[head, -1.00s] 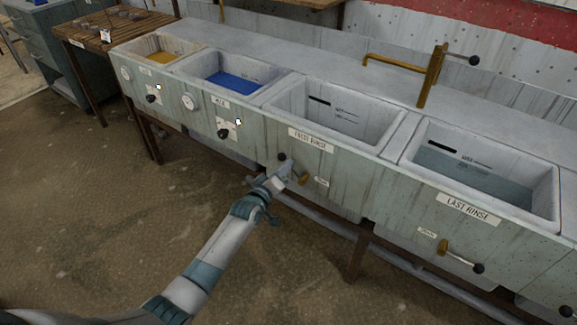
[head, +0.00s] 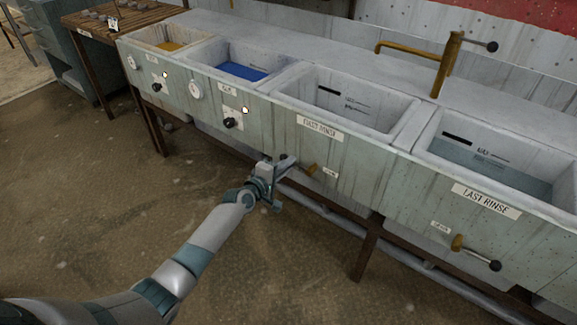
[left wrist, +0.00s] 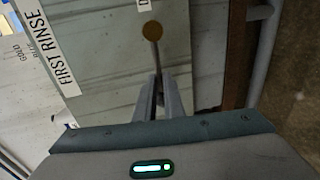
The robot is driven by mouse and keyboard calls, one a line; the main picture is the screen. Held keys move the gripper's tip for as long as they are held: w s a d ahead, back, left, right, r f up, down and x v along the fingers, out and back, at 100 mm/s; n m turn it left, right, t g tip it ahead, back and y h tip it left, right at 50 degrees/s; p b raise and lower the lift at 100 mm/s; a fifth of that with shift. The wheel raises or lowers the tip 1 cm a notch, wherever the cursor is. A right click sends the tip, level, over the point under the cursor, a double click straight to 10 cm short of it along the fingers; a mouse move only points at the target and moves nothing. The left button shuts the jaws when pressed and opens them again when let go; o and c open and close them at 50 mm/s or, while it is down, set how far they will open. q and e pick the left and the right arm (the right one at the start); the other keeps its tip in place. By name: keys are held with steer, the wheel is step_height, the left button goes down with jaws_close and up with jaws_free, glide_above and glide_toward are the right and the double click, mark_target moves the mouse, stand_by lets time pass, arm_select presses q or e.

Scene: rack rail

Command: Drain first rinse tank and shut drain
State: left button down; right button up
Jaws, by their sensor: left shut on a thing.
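The first rinse tank (head: 345,96) is the third basin from the left in the head view, and no water shows in the part I can see. Its drain lever has a brass pivot (head: 311,170) on the front panel below the FIRST RINSE label (head: 320,128). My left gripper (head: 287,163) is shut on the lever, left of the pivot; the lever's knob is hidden. In the left wrist view, the lever rod (left wrist: 154,52) runs from the brass pivot (left wrist: 152,31) down between the fingers (left wrist: 158,98). My right gripper is not in view.
The last rinse tank (head: 490,170) holds greyish water; its drain lever (head: 478,254) points right and slightly down. Basins with blue and amber liquid stand at the left. A brass tap (head: 447,65) rises behind. A pipe and table legs run below; the floor in front is clear.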

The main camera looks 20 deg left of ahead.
arm_select(q)
steer(key=shift+f, duration=0.1)
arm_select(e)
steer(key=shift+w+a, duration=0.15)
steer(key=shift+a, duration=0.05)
arm_select(q)
steer(key=c, duration=1.8)
jaws_free()
steer(key=shift+a, duration=0.1)
steer(key=shift+c, duration=0.2)
steer(key=shift+s, duration=0.15)
